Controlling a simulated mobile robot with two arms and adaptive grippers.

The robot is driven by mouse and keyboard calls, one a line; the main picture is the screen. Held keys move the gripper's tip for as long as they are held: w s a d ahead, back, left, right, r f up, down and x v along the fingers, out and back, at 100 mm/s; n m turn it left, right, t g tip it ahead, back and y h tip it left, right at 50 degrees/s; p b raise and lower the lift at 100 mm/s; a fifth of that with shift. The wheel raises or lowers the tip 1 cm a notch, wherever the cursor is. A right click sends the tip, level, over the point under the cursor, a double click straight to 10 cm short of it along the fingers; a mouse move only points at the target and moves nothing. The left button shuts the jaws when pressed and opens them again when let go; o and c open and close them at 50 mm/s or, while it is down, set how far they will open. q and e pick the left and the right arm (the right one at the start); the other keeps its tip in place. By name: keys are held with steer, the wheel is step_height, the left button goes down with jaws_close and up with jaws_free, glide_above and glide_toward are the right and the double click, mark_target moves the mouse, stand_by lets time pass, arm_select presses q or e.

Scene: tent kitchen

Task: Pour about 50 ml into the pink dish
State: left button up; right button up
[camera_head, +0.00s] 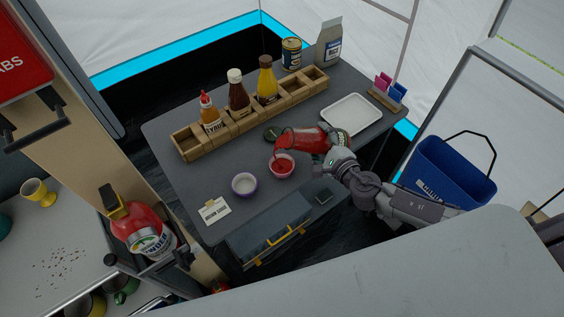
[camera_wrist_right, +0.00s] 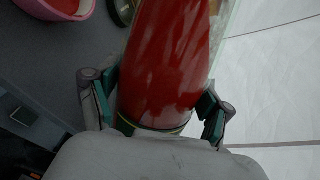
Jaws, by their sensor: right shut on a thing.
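My right gripper (camera_head: 337,152) is shut on a clear bottle of red sauce (camera_head: 303,141), above the grey worktop. The bottle lies nearly on its side, its mouth to the left. Red sauce runs from the mouth down to the pink dish (camera_head: 281,176), and red shows inside the dish. In the right wrist view the bottle (camera_wrist_right: 168,55) fills the space between the fingers (camera_wrist_right: 157,105), and part of the pink dish (camera_wrist_right: 82,12) shows at the top left. The exact level in the dish cannot be read. My left gripper is not in view.
A white bowl with a purple outside (camera_head: 244,185) stands left of the pink dish. A wooden rack (camera_head: 190,149) with several sauce bottles is behind. A white tray (camera_head: 351,115) lies at the right. A dark round lid (camera_head: 272,134) is close behind the bottle. A label card (camera_head: 215,211) stands in front.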

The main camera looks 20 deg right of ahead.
mark_target(308, 138)
steer(key=shift+w+d+r, duration=0.1)
steer(key=shift+w+d, duration=0.05)
steer(key=shift+d, duration=0.1)
steer(key=shift+d, duration=0.25)
steer(key=a+m+b, duration=0.1)
steer(key=a+r+m+y+b, duration=0.1)
steer(key=m+b, duration=0.1)
steer(key=a+m+b, duration=0.1)
steer(key=m+b, duration=0.1)
steer(key=shift+s+a+r+t+y, duration=0.25)
steer(key=shift+a+r+t+y, duration=0.05)
steer(key=shift+y, duration=0.1)
steer(key=shift+a+r+m, duration=0.15)
steer(key=shift+a+m, duration=0.05)
steer(key=shift+m, duration=0.3)
steer(key=shift+r, duration=0.2)
